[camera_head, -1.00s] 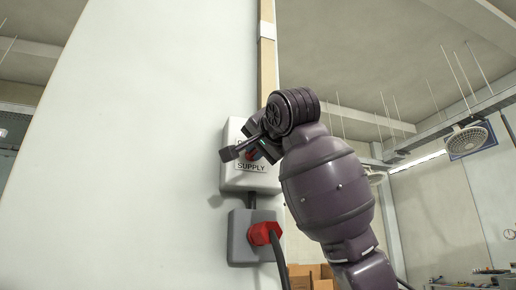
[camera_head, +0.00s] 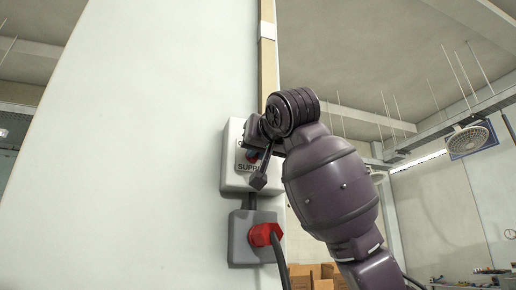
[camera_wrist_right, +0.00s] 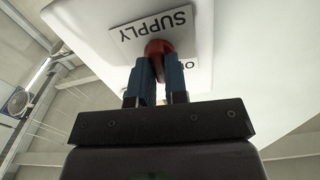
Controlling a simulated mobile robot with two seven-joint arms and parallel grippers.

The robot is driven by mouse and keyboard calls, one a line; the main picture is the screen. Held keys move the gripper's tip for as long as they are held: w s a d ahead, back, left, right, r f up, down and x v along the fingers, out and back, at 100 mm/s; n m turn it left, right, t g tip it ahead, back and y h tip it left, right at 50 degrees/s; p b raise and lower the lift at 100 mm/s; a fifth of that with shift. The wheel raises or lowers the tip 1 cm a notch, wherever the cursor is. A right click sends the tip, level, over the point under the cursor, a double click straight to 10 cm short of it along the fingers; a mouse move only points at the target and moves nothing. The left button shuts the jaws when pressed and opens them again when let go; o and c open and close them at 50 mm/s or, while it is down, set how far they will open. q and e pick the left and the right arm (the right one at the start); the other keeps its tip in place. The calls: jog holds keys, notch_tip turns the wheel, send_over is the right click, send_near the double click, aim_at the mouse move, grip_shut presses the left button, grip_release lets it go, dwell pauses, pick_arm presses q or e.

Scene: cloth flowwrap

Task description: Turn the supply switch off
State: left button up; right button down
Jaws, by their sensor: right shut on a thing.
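The supply switch box is a pale grey box (camera_head: 232,181) on the white wall panel, with a "SUPPLY" label (camera_head: 245,168) that is partly covered. Its red switch knob (camera_wrist_right: 157,46) shows in the right wrist view between the blue-grey fingers of my right gripper (camera_wrist_right: 155,64). In the head view my right gripper (camera_head: 256,152) is in front of the box and hides most of the knob. The gripper is shut on the knob. The switch position markings are mostly hidden. My left gripper is not in view.
Below the switch box is a grey socket box (camera_head: 239,238) with a red plug (camera_head: 264,234) and a dark cable hanging down. A beige conduit (camera_head: 267,75) runs up above. Cardboard boxes (camera_head: 312,272) and a ceiling-hung fan (camera_head: 468,139) are farther back.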

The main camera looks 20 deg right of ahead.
pick_arm(q)
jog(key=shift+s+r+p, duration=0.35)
jog(key=shift+p, duration=0.4)
pick_arm(e)
jog(key=n, duration=1)
jog(key=shift+a, duration=0.1)
jog(key=c, duration=1.1)
grip_release()
jog(key=shift+c, duration=0.2)
pick_arm(q)
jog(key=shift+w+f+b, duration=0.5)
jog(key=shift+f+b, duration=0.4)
jog(key=shift+b, duration=0.6)
pick_arm(e)
jog(key=s, duration=1.1)
jog(key=shift+d, duration=0.2)
